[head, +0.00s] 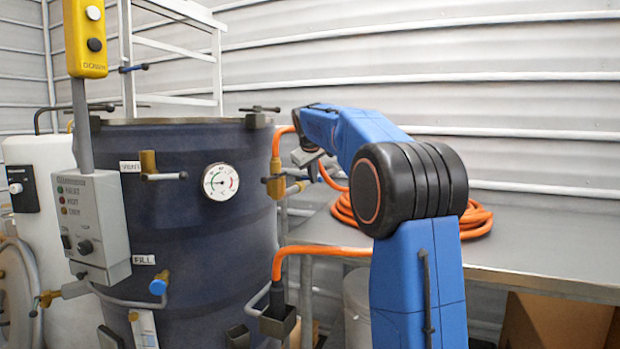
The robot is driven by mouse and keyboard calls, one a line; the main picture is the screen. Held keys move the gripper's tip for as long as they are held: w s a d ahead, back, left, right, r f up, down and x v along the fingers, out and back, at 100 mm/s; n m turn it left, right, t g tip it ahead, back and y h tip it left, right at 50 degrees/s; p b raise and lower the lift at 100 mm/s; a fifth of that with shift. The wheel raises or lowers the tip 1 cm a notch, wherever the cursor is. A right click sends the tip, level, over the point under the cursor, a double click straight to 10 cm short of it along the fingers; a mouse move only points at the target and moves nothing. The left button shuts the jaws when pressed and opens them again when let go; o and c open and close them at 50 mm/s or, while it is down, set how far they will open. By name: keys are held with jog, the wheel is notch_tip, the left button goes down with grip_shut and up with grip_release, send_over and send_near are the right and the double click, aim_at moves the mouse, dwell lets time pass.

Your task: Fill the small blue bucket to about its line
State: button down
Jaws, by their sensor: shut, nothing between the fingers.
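A large dark blue hopper vessel (200,240) stands left of centre, with a round dial gauge (220,182) on its front. A FILL label (143,260) sits above a brass valve with a blue knob (158,287). A VENT label (130,167) is higher up, beside another brass valve (149,164). My gripper (308,158) is at the vessel's right side, close to a brass valve (275,187) on an orange hose. It is small and partly hidden by my arm; it appears shut and empty. Contact with the valve cannot be told. I see no small blue bucket.
A grey bench (520,250) at right bears a coiled orange hose (475,220). Under it are a pale bucket (357,300), partly hidden, and a brown box (555,320). A control box (95,225) and yellow pendant (86,40) stand at left, before a white tank (35,190).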

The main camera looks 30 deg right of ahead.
jog(key=shift+d, duration=0.15)
jog(key=s+d+v, duration=0.1)
jog(key=d+v, duration=0.1)
jog(key=v, duration=0.7)
jog(key=shift+s+a+r, duration=0.2)
jog(key=shift+s+r, duration=0.05)
jog(key=shift+r, duration=0.15)
dwell(0.3)
